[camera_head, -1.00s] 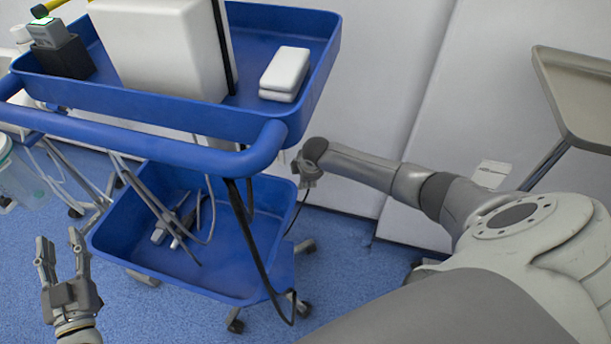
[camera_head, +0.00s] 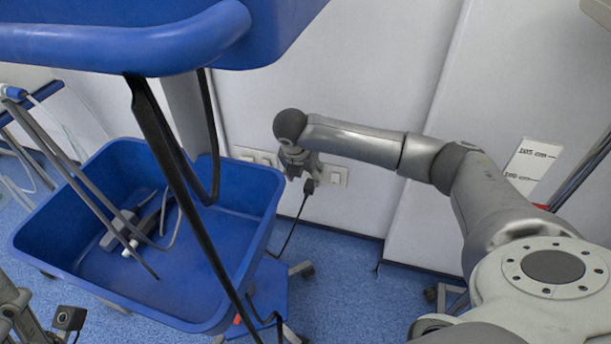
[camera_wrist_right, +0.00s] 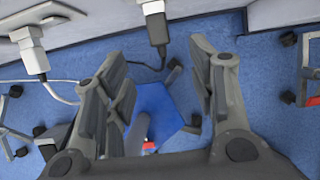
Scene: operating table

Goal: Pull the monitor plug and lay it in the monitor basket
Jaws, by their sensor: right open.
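A black plug (camera_head: 308,187) with a black cable sits at the wall outlet panel (camera_head: 333,175). It also shows at the top middle of the right wrist view (camera_wrist_right: 156,28). My right gripper (camera_head: 297,166) is at the wall just beside the plug, small and partly hidden by its own wrist. In the right wrist view its fingers (camera_wrist_right: 157,62) are spread apart with nothing between them, and the plug lies ahead of the gap. The blue basket (camera_head: 235,295) is low on the cart, left of the outlets. Part of my left gripper (camera_head: 35,318) shows at the lower left edge; its fingertips are not clear.
Grey cables and connectors (camera_head: 120,228) lie in the basket. Dark cables hang from the blue upper shelf (camera_head: 130,45) in front of it. Blue floor is open right of the cart.

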